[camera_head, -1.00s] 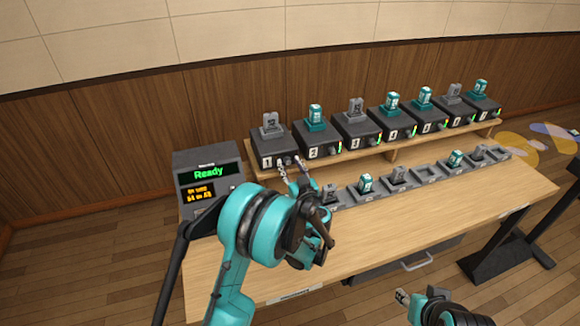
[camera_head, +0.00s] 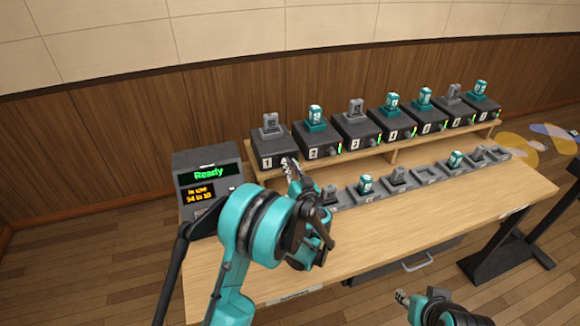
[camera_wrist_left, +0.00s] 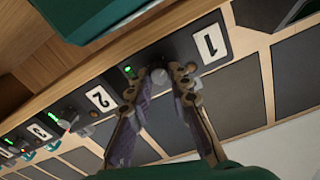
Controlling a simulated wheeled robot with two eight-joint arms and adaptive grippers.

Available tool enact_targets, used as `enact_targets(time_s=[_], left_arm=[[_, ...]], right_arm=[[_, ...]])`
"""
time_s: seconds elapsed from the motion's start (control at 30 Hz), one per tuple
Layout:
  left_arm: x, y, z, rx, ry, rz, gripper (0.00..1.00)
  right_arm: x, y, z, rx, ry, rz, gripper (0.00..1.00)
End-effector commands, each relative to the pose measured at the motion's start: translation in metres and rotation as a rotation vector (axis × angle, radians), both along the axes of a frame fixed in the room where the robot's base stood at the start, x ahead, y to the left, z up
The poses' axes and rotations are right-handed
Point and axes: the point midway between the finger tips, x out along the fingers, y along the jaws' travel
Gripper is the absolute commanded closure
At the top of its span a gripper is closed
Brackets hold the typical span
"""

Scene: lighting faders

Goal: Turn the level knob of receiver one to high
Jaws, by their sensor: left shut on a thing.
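Receiver one (camera_head: 277,148), a dark box labelled 1 with a grey piece on top, stands at the left end of the raised shelf. My left gripper (camera_head: 290,165) is at its front face, to the right of the label. In the left wrist view, the round grey level knob (camera_wrist_left: 160,79) of receiver one sits between the fingertips of my left gripper (camera_wrist_left: 160,82), which is shut on it. A green light (camera_wrist_left: 128,71) glows beside the knob. In the head view the fingers hide the knob. My right gripper (camera_head: 402,297) is low at the bottom right, away from the table; its opening is unclear.
Receiver two (camera_head: 313,139) stands close on the right, with more receivers along the shelf. A display box (camera_head: 208,175) reading "Ready" stands at the left. A row of grey slots (camera_head: 426,173) lies in front of the shelf. The front tabletop (camera_head: 400,228) is clear.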

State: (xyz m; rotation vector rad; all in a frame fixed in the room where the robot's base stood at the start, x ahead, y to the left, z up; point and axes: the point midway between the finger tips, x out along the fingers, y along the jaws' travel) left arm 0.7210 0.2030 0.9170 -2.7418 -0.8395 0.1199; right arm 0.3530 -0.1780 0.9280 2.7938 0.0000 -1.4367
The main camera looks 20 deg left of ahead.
Motion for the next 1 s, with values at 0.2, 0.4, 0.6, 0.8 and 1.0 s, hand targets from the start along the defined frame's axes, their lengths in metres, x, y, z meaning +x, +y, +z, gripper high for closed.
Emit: enact_targets(time_s=[0.2,0.4,0.6,0.8,1.0], left_arm=[[0.0004,-0.0006,-0.0002,0.169,0.114,0.000,1.00],[0.0007,-0.0010,-0.0005,0.326,0.221,0.000,1.00],[0.0009,-0.0013,-0.0009,0.484,0.327,0.000,1.00],[0.0010,-0.0015,-0.0013,0.641,0.434,-0.001,1.00],[0.0011,-0.0017,-0.0016,0.799,0.540,-0.001,1.00]], right_arm=[[0.0000,0.0000,0.0000,0.000,0.000,0.000,0.60],[0.0000,0.0000,0.0000,0.000,0.000,0.000,0.60],[0.0000,0.0000,0.0000,0.000,0.000,0.000,0.60],[0.0000,0.0000,0.0000,0.000,0.000,0.000,0.60],[0.0000,0.0000,0.0000,0.000,0.000,0.000,0.60]])
